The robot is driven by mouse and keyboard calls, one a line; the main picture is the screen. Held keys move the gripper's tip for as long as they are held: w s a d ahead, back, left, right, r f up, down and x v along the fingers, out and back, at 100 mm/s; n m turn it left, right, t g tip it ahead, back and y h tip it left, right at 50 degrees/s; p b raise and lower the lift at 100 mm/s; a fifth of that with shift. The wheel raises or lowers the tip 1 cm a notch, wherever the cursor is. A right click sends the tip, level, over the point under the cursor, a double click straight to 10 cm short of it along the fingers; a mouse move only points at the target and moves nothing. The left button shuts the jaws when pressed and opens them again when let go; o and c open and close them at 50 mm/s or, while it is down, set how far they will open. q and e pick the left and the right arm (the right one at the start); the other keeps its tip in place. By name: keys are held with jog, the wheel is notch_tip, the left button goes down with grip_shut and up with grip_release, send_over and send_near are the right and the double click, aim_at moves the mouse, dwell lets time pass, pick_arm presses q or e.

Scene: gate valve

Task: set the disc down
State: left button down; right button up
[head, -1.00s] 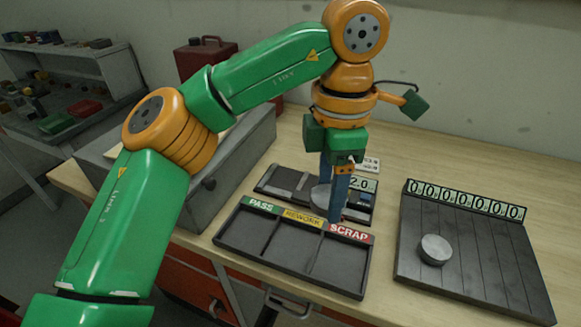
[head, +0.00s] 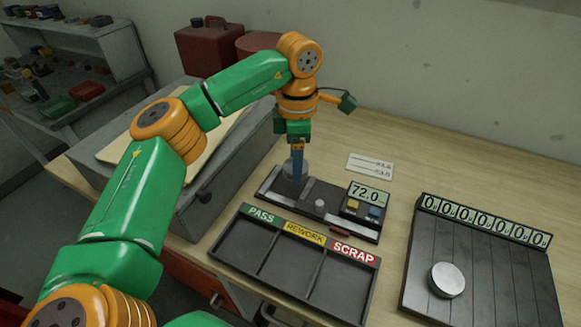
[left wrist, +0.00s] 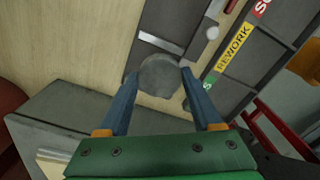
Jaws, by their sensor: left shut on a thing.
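A grey round disc (head: 287,168) is between the blue fingers of my left gripper (head: 297,176), at the left end of a dark gauge fixture (head: 335,220) whose display reads 72.0. In the left wrist view the disc (left wrist: 163,82) sits between the two fingertips (left wrist: 160,75), over the fixture. I cannot tell whether the disc touches the fixture. A second grey disc (head: 447,280) lies on a dark grooved board (head: 485,265) at the right. My right gripper is not in view.
A black tray (head: 295,263) with PASS, REWORK and SCRAP compartments stands in front of the fixture and looks empty. A grey box (head: 190,205) stands at the left. A white card (head: 370,165) lies behind the fixture. Bare wooden tabletop (head: 420,175) lies behind the board.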

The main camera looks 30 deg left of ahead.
aim_at(291, 184)
pick_arm(q)
jog(key=f, duration=0.1)
jog(key=a+f+p, duration=0.1)
jog(key=f, duration=0.1)
jog(key=w+f+p, duration=0.1)
jog(key=f, duration=0.1)
jog(key=shift+a+f, duration=0.2)
jog(key=shift+a, duration=0.15)
jog(key=shift+f, duration=0.1)
jog(key=shift+f, duration=0.1)
jog(key=shift+c, duration=1.8)
grip_release()
